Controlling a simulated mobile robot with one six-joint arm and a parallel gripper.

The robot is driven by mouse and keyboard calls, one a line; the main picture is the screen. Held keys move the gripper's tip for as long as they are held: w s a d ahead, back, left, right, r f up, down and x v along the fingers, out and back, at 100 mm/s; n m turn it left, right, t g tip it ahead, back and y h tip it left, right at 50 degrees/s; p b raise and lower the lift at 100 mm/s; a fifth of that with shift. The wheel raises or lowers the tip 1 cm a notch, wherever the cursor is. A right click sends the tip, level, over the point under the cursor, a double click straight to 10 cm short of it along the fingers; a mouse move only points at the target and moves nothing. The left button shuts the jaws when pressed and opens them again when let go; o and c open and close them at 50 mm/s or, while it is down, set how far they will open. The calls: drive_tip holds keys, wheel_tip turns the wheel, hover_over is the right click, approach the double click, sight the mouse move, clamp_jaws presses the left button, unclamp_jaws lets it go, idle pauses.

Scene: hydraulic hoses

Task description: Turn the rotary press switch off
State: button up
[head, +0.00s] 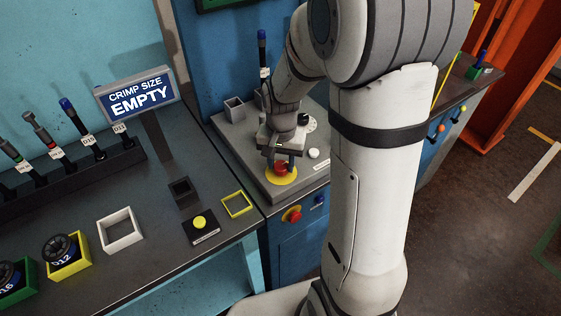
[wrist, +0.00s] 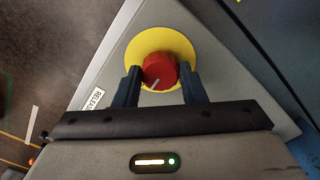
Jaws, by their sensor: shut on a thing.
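The rotary press switch is a red round knob (wrist: 158,68) with a pale pointer line, on a yellow disc (wrist: 160,43), in the wrist view. My gripper (wrist: 160,80) has its two dark fingers on either side of the knob and is shut on it. The pointer line aims down and to the left in the wrist view. In the head view, my gripper (head: 283,163) reaches down onto the red knob (head: 281,169) on its yellow disc (head: 283,176), on the grey panel. The fingers partly hide the knob there.
A white button (head: 314,154) and a dial (head: 308,122) sit on the same panel. A second red knob (head: 291,215) is on the blue cabinet front below. The left bench holds a sign (head: 138,96) reading "CRIMP SIZE EMPTY", a yellow button (head: 200,222) and several trays.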

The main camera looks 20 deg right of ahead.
sight(281, 165)
drive_tip(key=n+b, duration=0.1)
drive_tip(key=n, duration=0.3)
drive_tip(key=n+b, duration=0.1)
drive_tip(key=n, duration=0.3)
drive_tip(key=shift+n, duration=0.4)
drive_tip(key=n, duration=0.4)
drive_tip(key=shift+b, duration=0.35)
drive_tip(key=shift+n, duration=2.1)
drive_tip(key=o, duration=1)
drive_tip(key=shift+r, duration=3.95)
